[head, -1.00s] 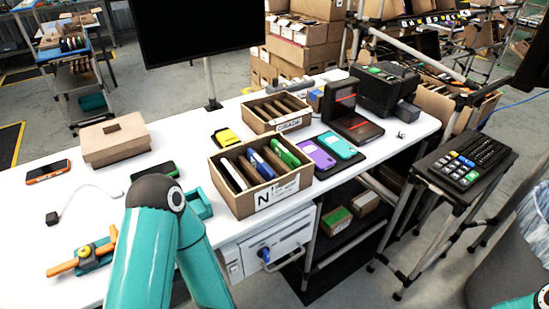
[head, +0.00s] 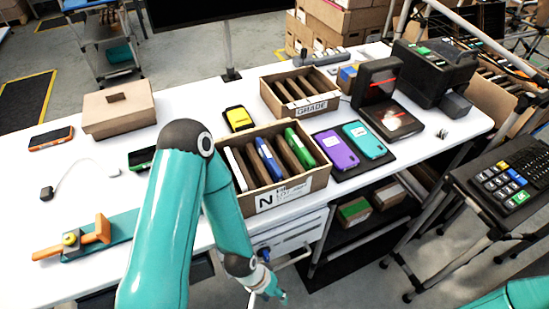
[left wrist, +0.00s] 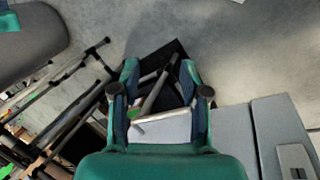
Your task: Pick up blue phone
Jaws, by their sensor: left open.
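A blue phone (head: 268,160) stands on edge in a slot of the front carton (head: 290,193), marked N, between brown dividers. A white phone (head: 238,168) and a green one (head: 299,148) stand in the same carton. My left gripper (head: 268,286) is low in front of the table, below the carton and apart from the phone. In the left wrist view my left gripper (left wrist: 161,88) is open, with the floor and a dark shelf beyond it. A pale bar shows between its fingers; I cannot tell what it is. My right gripper is not in view.
A purple phone (head: 336,151) and a teal phone (head: 365,140) lie on a dark mat right of the carton. A second carton (head: 300,103), marked GRADE, stands behind. A drawer unit (head: 290,238) with a handle is under the table edge, near my left gripper.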

